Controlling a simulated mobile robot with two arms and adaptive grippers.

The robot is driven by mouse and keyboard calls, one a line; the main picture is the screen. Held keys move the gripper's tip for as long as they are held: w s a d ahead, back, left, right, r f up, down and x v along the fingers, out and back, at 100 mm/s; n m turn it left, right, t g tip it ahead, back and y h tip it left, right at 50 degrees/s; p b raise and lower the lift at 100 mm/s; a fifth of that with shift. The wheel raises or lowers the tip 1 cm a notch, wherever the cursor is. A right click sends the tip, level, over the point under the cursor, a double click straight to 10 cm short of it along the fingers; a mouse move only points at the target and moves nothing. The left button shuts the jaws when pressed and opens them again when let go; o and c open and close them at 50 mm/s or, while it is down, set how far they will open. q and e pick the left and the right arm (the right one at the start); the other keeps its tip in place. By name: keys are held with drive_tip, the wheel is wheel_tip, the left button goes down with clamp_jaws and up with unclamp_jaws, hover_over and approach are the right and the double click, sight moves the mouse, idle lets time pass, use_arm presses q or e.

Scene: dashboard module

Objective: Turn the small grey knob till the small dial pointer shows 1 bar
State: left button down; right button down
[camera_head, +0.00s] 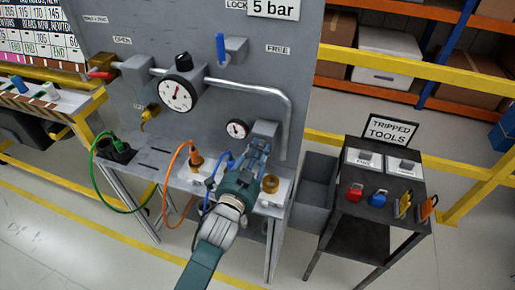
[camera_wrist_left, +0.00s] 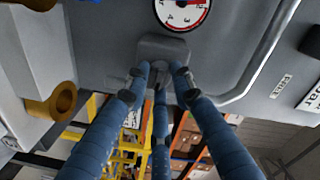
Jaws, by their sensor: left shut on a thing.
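The small dial (camera_head: 237,129) is a white face with a dark rim on the grey panel (camera_head: 240,105). Its pointer is too small to read in the head view. In the wrist view the small dial (camera_wrist_left: 183,10) is cut by the top edge, showing numerals and a red band. A grey block (camera_head: 266,129) sits just right of the dial; it also shows in the wrist view (camera_wrist_left: 163,47). My left gripper (camera_head: 260,148) reaches this block, its blue fingers (camera_wrist_left: 160,78) closed together in front of it. The small grey knob is mostly hidden between the fingertips. My right gripper is not in view.
A larger dial (camera_head: 177,95) with a black knob (camera_head: 184,61) and a blue lever (camera_head: 220,48) are on the panel. A grey pipe (camera_head: 250,87) runs above the small dial. Cables and a brass fitting (camera_head: 270,184) lie below. A black table (camera_head: 375,205) with padlocks stands right.

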use_arm(q)
drive_tip(key=n+p, duration=0.1)
drive_tip(key=n, duration=0.2)
drive_tip(key=shift+d, duration=0.15)
drive_tip(key=shift+r+n+h+p, duration=0.1)
drive_tip(key=shift+n+h+p, duration=0.3)
drive_tip(key=shift+n, duration=1.3)
drive_tip(key=shift+r, duration=0.2)
drive_tip(key=c, duration=1.5)
unclamp_jaws()
